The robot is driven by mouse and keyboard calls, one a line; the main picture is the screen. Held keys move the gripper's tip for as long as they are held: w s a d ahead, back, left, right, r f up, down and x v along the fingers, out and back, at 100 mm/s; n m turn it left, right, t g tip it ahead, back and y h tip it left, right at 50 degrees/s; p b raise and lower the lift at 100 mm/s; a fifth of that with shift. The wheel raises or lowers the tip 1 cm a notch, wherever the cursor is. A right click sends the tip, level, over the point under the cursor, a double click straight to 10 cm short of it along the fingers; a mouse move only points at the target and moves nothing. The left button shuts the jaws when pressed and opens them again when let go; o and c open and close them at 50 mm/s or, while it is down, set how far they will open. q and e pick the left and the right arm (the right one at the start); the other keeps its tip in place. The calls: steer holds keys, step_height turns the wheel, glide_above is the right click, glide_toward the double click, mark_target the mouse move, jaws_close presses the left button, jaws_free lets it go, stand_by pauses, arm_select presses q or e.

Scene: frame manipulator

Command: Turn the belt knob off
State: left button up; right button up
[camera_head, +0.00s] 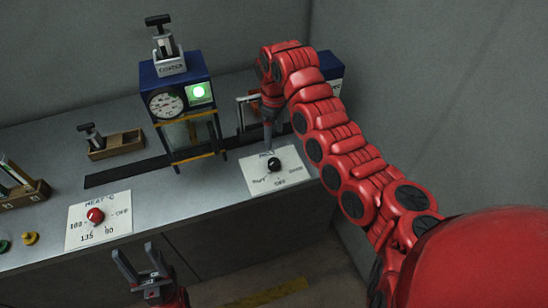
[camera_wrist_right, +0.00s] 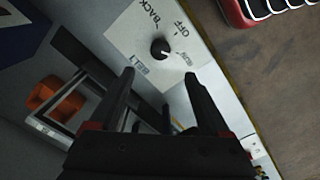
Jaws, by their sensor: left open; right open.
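The belt knob (camera_head: 274,164) is a small black dial on a white plate (camera_head: 254,186) at the right of the counter. In the right wrist view the knob (camera_wrist_right: 160,47) sits beyond the fingertips, on a plate marked BELT, BACK, OFF and a third label too small to read. I cannot tell for sure which label it points to. My right gripper (camera_head: 268,138) is above and behind the plate in the head view; in its wrist view (camera_wrist_right: 159,74) the fingers are apart, empty and not touching the knob. My left gripper (camera_head: 136,254) is open and empty before the counter's front edge.
A red heat knob (camera_head: 95,215) sits on another white plate at the left. A blue machine (camera_head: 178,72) with a gauge and a green light stands over the dark belt (camera_head: 125,172). A wooden box (camera_head: 117,145) stands at the left. A grey wall bounds the right.

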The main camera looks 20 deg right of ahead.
mark_target(274, 162)
step_height(274, 162, down, 11)
steer(key=p, duration=0.3)
steer(key=shift+s+f+p, duration=0.1)
steer(key=shift+f+p, duration=0.1)
steer(key=shift+p, duration=0.1)
steer(key=shift+f, duration=0.4)
jaws_close()
